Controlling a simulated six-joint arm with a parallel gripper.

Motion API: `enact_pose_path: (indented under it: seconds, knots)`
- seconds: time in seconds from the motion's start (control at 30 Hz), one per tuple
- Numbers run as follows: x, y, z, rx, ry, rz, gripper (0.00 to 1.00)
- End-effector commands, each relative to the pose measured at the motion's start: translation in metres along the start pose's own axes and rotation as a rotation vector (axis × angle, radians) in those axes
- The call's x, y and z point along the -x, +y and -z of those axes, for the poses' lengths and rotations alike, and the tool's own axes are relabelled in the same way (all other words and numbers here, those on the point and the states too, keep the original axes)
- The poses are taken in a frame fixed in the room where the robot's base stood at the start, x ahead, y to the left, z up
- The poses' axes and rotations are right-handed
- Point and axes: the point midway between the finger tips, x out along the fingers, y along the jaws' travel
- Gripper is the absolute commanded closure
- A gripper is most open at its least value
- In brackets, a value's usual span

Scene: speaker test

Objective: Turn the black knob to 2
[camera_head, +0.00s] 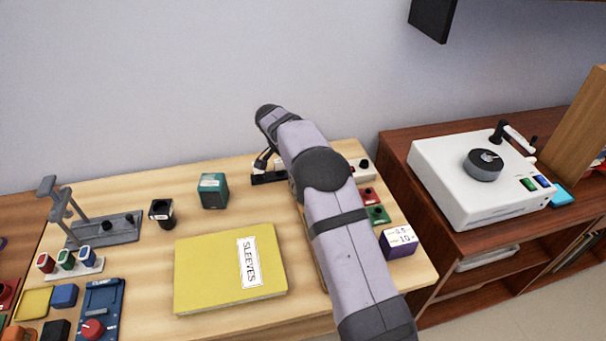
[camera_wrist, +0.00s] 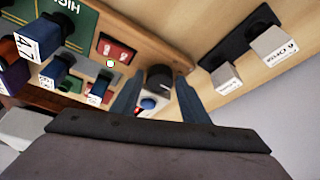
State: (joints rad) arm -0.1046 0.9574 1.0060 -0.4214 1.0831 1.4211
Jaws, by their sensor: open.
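In the wrist view a small black knob (camera_wrist: 159,76) stands on a pale box with a round blue button (camera_wrist: 148,104). My gripper (camera_wrist: 159,82) is open, with one finger on each side of the knob. I cannot tell whether either finger touches it, and no dial numbers can be read.
A black strip (camera_wrist: 236,40) with pale labelled blocks lies beside the box. A red plate (camera_wrist: 116,50) and a green board (camera_wrist: 85,38) lie on the other side. A yellow SLEEVES book (camera_head: 210,270) and a purple box (camera_head: 399,240) are near my arm. A white turntable-like device (camera_head: 445,185) stands right.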

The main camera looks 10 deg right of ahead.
Motion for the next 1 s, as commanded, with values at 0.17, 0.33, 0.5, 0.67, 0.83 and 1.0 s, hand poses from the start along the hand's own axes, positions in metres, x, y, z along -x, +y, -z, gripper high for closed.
enact_pose_path:
  seconds: [0.17,0.33,0.5,0.67,0.83,1.0]
  knots:
    - [0.006,-0.001,0.000,0.000,0.001,0.002,0.59]
    - [0.026,-0.001,0.000,0.000,0.002,0.003,0.59]
    - [0.050,-0.001,0.000,0.001,0.001,0.004,0.59]
    - [0.066,0.000,0.000,0.000,0.000,0.001,0.59]
    - [0.073,0.000,0.000,0.000,0.000,0.001,0.59]
    - [0.074,0.000,0.000,0.000,0.000,0.000,0.59]
